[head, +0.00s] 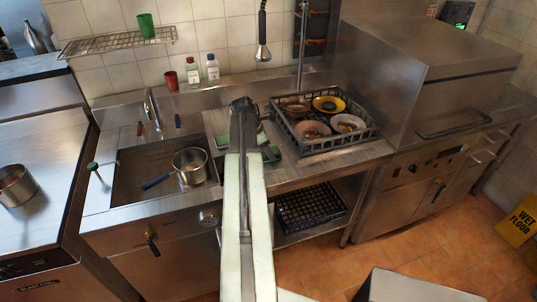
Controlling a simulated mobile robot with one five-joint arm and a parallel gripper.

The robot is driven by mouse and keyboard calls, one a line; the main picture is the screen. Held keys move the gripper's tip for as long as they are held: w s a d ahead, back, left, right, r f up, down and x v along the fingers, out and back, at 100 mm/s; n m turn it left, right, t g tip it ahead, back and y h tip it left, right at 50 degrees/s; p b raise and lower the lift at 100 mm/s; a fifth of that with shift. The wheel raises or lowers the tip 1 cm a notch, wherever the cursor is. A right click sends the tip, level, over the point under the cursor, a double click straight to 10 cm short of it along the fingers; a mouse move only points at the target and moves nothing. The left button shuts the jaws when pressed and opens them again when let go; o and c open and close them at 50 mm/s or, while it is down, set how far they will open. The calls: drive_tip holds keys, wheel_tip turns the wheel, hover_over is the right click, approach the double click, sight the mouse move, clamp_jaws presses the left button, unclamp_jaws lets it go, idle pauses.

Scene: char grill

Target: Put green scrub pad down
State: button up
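A small green patch (272,154), which looks like the scrub pad, shows just right of my arm on the steel counter. My arm covers part of that area, so I cannot tell whether the pad is held or lying free. My gripper (243,104) is at the far end of the arm, over the counter between the sink and the dish rack. I see it from behind; its fingers are hidden.
A sink (128,178) with a blue-handled pot (190,166) is at left. A dark dish rack (326,146) with several dirty dishes stands right of my arm. A spray hose (263,50) hangs above.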

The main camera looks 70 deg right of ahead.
drive_tip(key=shift+w, duration=0.1)
drive_tip(key=o, duration=1.2)
drive_tip(key=shift+r, duration=0.3)
drive_tip(key=p+v, duration=1.1)
drive_tip(key=shift+r, duration=0.3)
drive_tip(key=shift+a, duration=0.1)
